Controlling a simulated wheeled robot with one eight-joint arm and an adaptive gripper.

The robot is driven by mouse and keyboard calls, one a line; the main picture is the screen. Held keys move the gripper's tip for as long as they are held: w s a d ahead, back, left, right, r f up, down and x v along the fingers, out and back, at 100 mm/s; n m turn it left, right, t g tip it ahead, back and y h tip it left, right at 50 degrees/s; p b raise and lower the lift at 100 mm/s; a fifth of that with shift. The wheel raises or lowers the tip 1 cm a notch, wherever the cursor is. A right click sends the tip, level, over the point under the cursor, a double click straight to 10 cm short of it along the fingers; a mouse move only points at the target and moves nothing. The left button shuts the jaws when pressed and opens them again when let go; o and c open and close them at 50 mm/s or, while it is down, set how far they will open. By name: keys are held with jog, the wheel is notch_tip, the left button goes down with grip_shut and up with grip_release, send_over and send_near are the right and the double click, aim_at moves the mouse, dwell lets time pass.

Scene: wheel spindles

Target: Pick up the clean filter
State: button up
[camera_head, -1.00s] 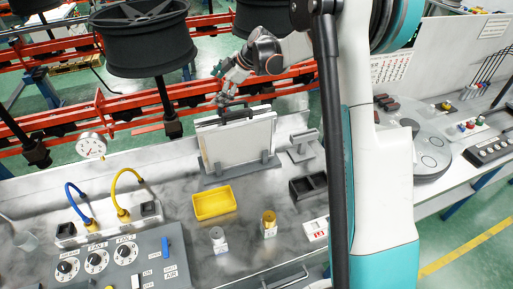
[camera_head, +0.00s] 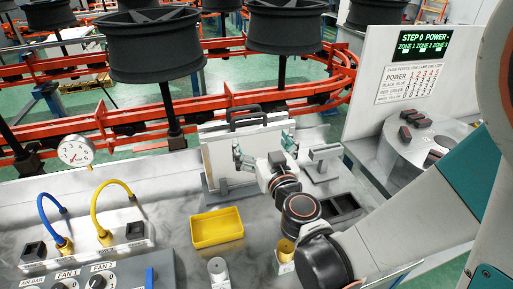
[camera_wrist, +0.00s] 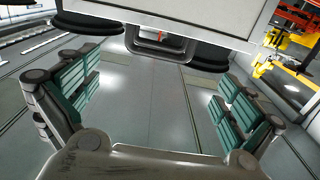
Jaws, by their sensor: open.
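White filter panels with dark handles stand upright in a grey holder on the bench. The front white panel (camera_head: 217,148) is partly hidden by my gripper, and its dark handle (camera_head: 246,121) is at the top. I cannot tell for certain which panel is the clean filter. My gripper (camera_head: 264,146) is open and empty in front of the panel, fingers spread left and right. In the wrist view, my gripper (camera_wrist: 155,90) shows both teal-padded fingers wide apart. A pale panel (camera_wrist: 190,14) and a dark handle (camera_wrist: 160,42) lie beyond the fingertips, apart from them.
A yellow tray (camera_head: 217,229) stands in front of the holder. A grey stand (camera_head: 322,158) and a dark bin (camera_head: 345,208) are to the right. A gauge (camera_head: 76,152) and hoses are at left. Orange conveyor rails (camera_head: 215,99) with black wheels run behind.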

aim_at(249, 118)
jog(key=shift+b+x, duration=1.3)
jog(key=shift+x, duration=4.45)
jog(key=shift+c, duration=0.2)
jog(key=c, duration=1.4)
jog(key=shift+d+r, duration=0.1)
jog(key=shift+r, duration=0.1)
jog(key=shift+c, duration=0.2)
